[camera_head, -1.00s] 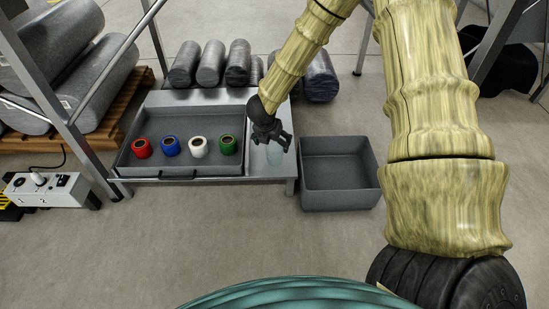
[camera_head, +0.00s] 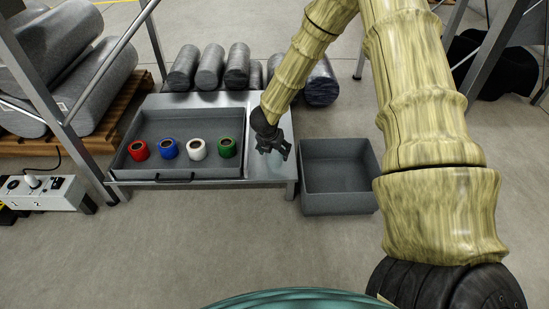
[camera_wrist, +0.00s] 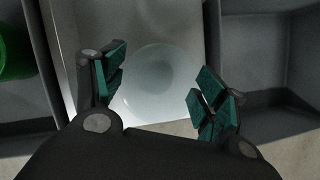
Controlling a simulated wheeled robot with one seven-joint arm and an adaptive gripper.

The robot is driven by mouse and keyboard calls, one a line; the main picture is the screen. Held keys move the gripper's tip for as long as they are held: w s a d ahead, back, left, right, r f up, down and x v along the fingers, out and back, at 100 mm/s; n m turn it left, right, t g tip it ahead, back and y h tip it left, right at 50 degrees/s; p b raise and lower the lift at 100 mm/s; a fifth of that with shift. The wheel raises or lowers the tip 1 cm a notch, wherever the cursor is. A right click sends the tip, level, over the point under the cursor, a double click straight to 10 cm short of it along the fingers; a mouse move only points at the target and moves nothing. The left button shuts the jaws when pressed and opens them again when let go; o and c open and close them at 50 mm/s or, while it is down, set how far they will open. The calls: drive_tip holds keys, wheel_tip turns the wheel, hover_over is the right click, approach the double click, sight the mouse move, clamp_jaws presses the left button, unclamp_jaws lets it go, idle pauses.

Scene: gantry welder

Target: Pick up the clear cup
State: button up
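The clear cup (camera_wrist: 158,82) shows in the wrist view as a faint round rim on the grey metal table, between my fingers. In the head view I cannot make it out clearly around my gripper. My gripper (camera_head: 274,150) hangs over the bare right part of the table, between the tray and the bin. In the wrist view my gripper (camera_wrist: 158,85) is open, with one green-padded finger on each side of the cup. I cannot tell whether either finger touches it.
A grey tray (camera_head: 190,116) left of my gripper holds red (camera_head: 138,151), blue (camera_head: 168,150), white (camera_head: 197,150) and green (camera_head: 227,149) cups. A grey bin (camera_head: 340,199) stands right of the table. Grey rolls (camera_head: 237,66) lie behind the table.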

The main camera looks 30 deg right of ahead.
drive_tip(key=c, duration=0.5)
drive_tip(key=shift+r, duration=0.15)
